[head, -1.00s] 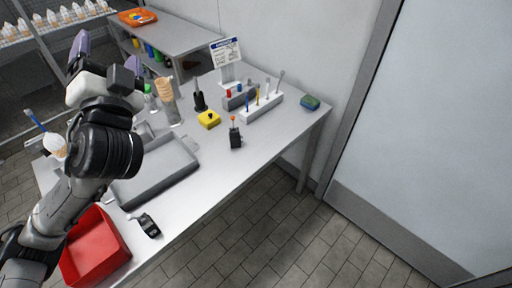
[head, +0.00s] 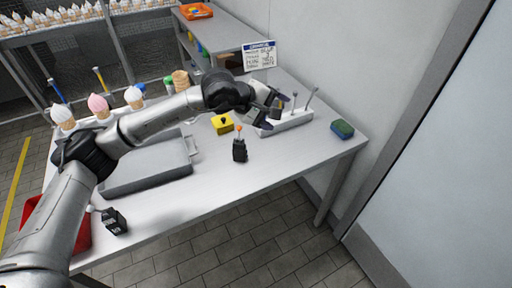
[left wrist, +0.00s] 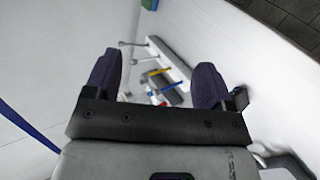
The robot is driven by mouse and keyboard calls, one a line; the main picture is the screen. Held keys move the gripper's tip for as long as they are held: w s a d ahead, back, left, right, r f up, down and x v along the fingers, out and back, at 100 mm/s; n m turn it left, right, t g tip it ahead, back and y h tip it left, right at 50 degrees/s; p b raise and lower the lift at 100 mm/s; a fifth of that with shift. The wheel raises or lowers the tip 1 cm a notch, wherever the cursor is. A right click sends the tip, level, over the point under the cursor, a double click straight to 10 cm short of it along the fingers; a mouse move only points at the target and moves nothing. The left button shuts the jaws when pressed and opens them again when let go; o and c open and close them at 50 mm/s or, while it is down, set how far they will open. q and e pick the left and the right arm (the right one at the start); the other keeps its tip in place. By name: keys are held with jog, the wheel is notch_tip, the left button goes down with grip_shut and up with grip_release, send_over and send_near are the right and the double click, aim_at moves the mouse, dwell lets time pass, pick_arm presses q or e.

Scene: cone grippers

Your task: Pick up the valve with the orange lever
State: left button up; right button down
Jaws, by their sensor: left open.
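A small dark valve (head: 240,150) with an orange lever on top stands upright on the table right of the grey tray in the head view. My left gripper (head: 274,106) is above the table's back part, behind and right of the valve, apart from it, close to the white tool rack (head: 286,124). In the left wrist view my left gripper (left wrist: 157,78) is open, with nothing visible between its purple-padded fingers. The rack (left wrist: 168,58) and its tools show beyond the fingers. I cannot make out the valve clearly there. My right gripper is not in view.
A yellow block (head: 222,124) with a black knob sits behind the valve. A grey tray (head: 150,180), a black device (head: 115,222) and a green-and-blue sponge (head: 342,129) are on the table. A sign (head: 259,56) stands at the back.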

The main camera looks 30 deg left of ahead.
pick_arm(q)
jog(key=a+f+m+g+y, duration=0.2)
jog(key=a+f+m+y, duration=0.1)
jog(key=a+f+y, duration=0.15)
jog(key=m+g+y, duration=0.3)
jog(key=m, duration=0.2)
send_near(238, 143)
jog(key=b+x, duration=0.2)
jog(key=x, duration=0.3)
jog(key=shift+w+d, duration=0.15)
jog(key=shift+b+x, duration=1.4)
jog(key=shift+x, duration=1.3)
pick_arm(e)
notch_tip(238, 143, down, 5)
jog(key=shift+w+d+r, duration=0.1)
pick_arm(q)
jog(key=shift+c, duration=0.2)
jog(key=shift+a, duration=0.2)
jog(key=shift+c, duration=0.9)
jog(key=c, duration=0.9)
